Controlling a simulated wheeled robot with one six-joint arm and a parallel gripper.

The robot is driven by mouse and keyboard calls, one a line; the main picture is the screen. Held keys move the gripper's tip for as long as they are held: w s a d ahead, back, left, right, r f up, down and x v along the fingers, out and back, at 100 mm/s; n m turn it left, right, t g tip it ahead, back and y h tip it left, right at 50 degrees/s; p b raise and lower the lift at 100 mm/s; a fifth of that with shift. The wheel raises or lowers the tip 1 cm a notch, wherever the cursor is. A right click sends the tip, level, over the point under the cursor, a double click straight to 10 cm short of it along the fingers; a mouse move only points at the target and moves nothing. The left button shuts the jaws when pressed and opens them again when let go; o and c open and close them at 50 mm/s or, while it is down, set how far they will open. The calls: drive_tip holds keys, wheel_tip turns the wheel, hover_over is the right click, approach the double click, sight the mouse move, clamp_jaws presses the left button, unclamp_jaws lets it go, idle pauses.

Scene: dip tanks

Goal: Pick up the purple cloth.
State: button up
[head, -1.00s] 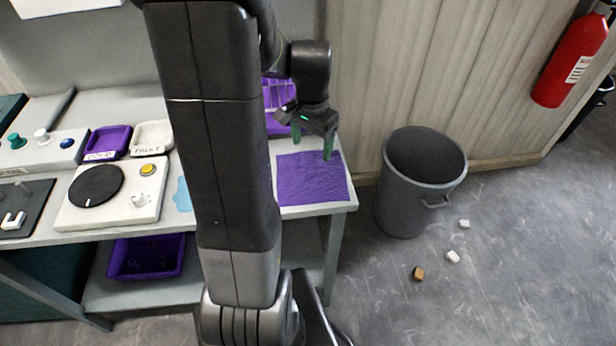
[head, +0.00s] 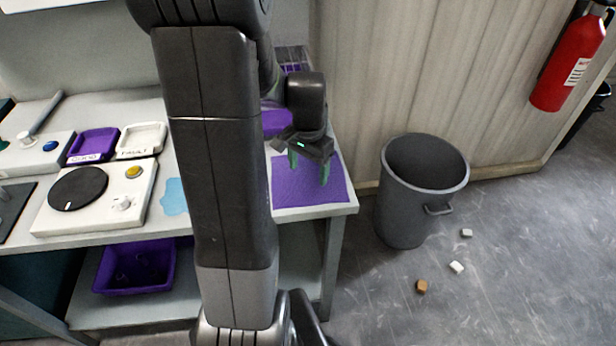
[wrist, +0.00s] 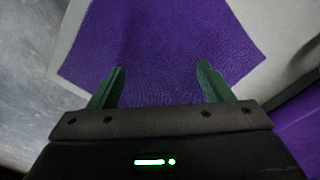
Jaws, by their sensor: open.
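The purple cloth (head: 310,188) lies flat on the right end of the pale bench, near its front corner. It also fills much of the wrist view (wrist: 165,45). My gripper (head: 309,176) points down over the cloth, with its two green fingers apart and nothing between them. In the wrist view my gripper (wrist: 160,80) shows its fingertips spread over the cloth. I cannot tell whether the tips touch it. My arm hides part of the bench left of the cloth.
A purple item (head: 276,122) sits behind the cloth, partly hidden by my arm. A grey bin (head: 408,200) stands on the floor right of the bench. A turntable device (head: 95,205), a purple tray (head: 93,146) and a white tray (head: 141,141) are on the left. A wall stands behind.

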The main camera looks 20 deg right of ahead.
drive_tip(key=shift+f, duration=0.1)
clamp_jaws()
wheel_tip(320, 180, up, 12)
drive_tip(key=p, duration=0.9)
drive_tip(key=shift+p, duration=0.3)
